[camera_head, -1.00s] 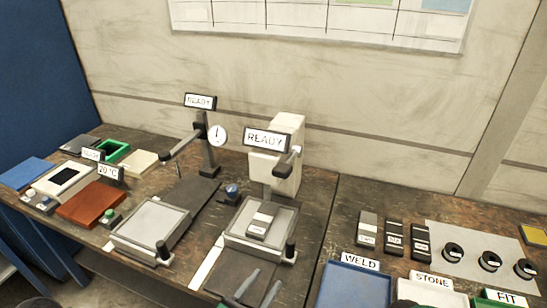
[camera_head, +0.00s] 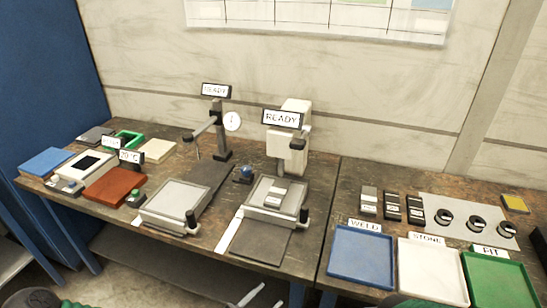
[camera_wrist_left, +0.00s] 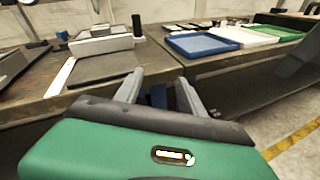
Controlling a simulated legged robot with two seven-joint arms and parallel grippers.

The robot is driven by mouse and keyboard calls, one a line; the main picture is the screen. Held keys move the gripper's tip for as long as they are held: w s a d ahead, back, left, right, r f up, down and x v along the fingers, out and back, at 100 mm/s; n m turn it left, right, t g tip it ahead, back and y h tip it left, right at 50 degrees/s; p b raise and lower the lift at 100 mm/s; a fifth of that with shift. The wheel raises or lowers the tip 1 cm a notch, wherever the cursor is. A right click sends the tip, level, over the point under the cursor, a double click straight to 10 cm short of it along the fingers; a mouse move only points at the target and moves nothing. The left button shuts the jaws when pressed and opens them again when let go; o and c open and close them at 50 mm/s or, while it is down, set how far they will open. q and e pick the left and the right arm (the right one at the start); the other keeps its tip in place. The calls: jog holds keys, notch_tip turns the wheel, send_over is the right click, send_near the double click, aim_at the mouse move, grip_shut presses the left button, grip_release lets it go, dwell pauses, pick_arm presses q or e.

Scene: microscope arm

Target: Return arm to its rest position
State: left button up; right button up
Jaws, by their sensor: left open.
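My left gripper (camera_head: 258,297) shows at the bottom edge of the head view, in front of and below the bench edge. In the left wrist view its two grey fingers (camera_wrist_left: 160,92) are apart with nothing between them. The white microscope-like stand (camera_head: 290,150) with a READY sign (camera_head: 283,118) stands at the back of the bench. Its grey stage (camera_head: 275,197) holds a small labelled block (camera_head: 277,190). A second stand (camera_head: 219,130) with a dial and its own READY sign (camera_head: 216,90) is to its left. My right gripper is not seen.
A blue WELD tray (camera_head: 361,257), a white STONE tray (camera_head: 433,272) and a green FIT tray (camera_head: 499,280) line the right front edge. Dark labelled blocks (camera_head: 392,206) and round black holders (camera_head: 475,226) lie behind them. A dark mat (camera_head: 255,242) lies before the white stand.

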pick_arm(q)
jog(key=s+a+f+m+g+y+p, duration=0.25)
jog(key=s+a+f+m+g, duration=0.25)
jog(key=f+m+g, duration=0.5)
jog(key=s+a+r+m+t+y, duration=0.1)
jog(key=a+r+m+y, duration=0.35)
jog(key=a+m, duration=0.35)
jog(key=s+a+r+m+y, duration=0.1)
jog(key=r+m, duration=0.1)
jog(key=r, duration=0.1)
jog(key=s+a+r+m+p, duration=0.1)
jog(key=a+r+m, duration=0.1)
jog(key=r+m, duration=0.1)
jog(key=s+a+r+m+g+y, duration=0.1)
jog(key=r+m, duration=0.1)
jog(key=r, duration=0.3)
jog(key=shift+s+a+y+p, duration=0.3)
jog(key=shift+s+a+p, duration=0.05)
jog(key=shift+s+a, duration=0.05)
jog(key=shift+d+r, duration=0.1)
jog(key=shift+d, duration=0.05)
